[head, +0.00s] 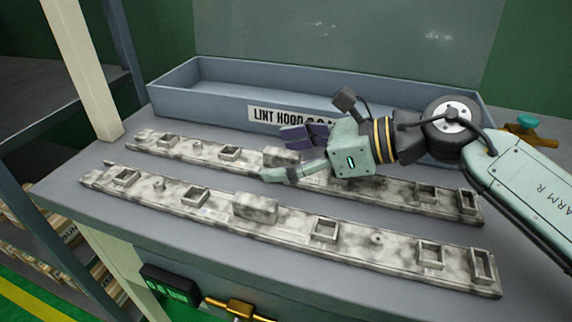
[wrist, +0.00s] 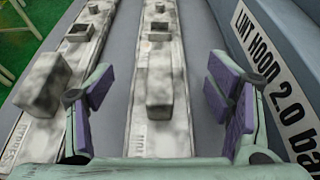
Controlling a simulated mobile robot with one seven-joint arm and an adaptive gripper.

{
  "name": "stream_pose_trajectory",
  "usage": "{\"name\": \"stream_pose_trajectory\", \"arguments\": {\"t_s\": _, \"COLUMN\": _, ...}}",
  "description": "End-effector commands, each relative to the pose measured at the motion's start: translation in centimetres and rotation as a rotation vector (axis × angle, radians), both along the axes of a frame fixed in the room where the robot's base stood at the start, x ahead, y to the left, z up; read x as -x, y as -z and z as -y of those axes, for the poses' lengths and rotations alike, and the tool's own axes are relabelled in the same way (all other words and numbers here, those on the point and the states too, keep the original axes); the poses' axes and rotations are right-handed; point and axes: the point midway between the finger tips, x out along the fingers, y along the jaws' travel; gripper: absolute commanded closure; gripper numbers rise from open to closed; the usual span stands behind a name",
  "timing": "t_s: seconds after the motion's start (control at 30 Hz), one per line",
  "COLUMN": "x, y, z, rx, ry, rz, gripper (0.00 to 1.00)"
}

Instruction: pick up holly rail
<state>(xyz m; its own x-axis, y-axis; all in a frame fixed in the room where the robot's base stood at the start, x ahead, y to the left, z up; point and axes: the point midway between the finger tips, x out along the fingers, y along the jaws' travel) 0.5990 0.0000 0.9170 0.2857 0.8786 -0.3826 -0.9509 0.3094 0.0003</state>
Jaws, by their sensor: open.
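Two long mottled grey-white rails lie side by side on the bench. The holly rail (head: 196,151) is the back one, nearer the bin; partial lettering that seems to start "HO" shows on it in the wrist view (wrist: 141,136). My gripper (head: 280,155) is open over its raised middle block. In the wrist view the fingers (wrist: 160,92) stand apart on either side of this block (wrist: 160,100), with gaps and no contact visible. My gripper and arm hide part of the rail in the head view.
The front rail (head: 355,241) lies close by, with partly readable lettering like "YPRES" in the wrist view (wrist: 14,140). A blue-grey bin (head: 200,99) labelled "LINT HOOD" stands behind the rails. A pale post (head: 80,70) rises at the bench's left.

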Motion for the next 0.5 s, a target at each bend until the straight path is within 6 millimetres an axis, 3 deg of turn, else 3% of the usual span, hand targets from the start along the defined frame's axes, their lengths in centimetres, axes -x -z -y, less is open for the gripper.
{"name": "stream_pose_trajectory", "arguments": {"t_s": 0.2, "x": -0.02, "y": 0.03, "z": -0.06, "rx": 0.0, "ry": 0.0, "rz": 0.0, "gripper": 0.27}}
{"name": "stream_pose_trajectory", "arguments": {"t_s": 0.5, "x": -0.01, "y": 0.0, "z": -0.03, "rx": -0.001, "ry": 0.0, "rz": 0.0, "gripper": 0.47}}
